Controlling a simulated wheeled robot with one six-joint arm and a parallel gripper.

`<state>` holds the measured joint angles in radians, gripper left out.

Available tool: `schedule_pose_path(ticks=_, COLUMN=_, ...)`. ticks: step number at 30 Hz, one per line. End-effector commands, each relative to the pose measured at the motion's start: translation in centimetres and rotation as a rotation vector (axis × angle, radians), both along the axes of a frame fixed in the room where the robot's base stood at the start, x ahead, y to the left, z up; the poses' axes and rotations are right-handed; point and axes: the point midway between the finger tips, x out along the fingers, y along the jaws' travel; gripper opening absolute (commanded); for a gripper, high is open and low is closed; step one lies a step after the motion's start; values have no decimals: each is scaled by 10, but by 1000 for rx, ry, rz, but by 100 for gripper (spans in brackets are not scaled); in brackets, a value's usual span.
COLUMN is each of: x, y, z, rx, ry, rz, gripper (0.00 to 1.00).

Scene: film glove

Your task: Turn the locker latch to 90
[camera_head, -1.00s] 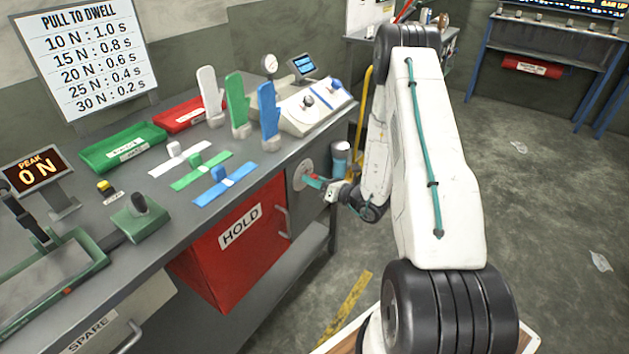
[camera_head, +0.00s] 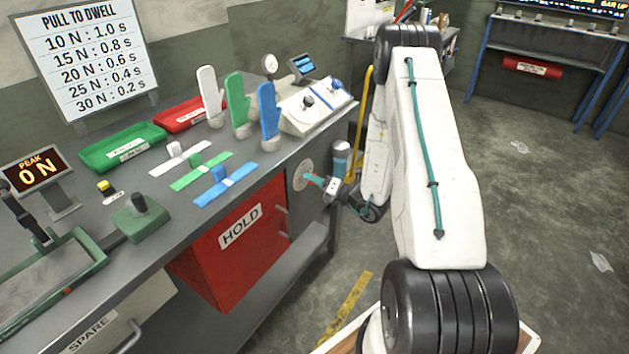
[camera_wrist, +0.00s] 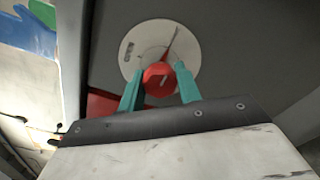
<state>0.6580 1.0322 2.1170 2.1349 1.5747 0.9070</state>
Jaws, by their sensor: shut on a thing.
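The locker latch is a red knob (camera_wrist: 159,76) in front of a round pale dial plate (camera_wrist: 134,50) on the dark grey bench end. A thin red pointer on the plate aims up and slightly right in the wrist view. My gripper (camera_wrist: 160,88) has its two teal fingers shut on the red knob, one on each side. In the head view the dial plate (camera_head: 299,172) shows on the bench front, right of the red HOLD door. My gripper (camera_head: 315,181) reaches it from the right there, and its fingers hide the knob. The plate's markings are too small to read.
The red HOLD locker door (camera_head: 240,240) with its handle is left of the dial. The bench top (camera_head: 165,215) above carries glove forms, coloured strips and trays. Open floor lies to the right.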

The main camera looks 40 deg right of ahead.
Motion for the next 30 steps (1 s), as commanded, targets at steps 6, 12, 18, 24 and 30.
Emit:
schedule_pose_path(ticks=6, x=-1, y=-1, z=-1, rx=1, ry=2, rz=-3, gripper=11)
schedule_pose_path(ticks=12, x=0, y=0, z=0, rx=1, ry=1, rz=-2, gripper=55)
schedule_pose_path(ticks=18, x=-1, y=0, z=0, rx=0, ry=1, rz=-1, gripper=55)
schedule_pose_path(ticks=24, x=-22, y=-9, z=0, rx=1, ry=2, rz=-5, gripper=55)
schedule_pose_path(ticks=30, x=-54, y=-21, z=0, rx=1, ry=2, rz=-5, gripper=55)
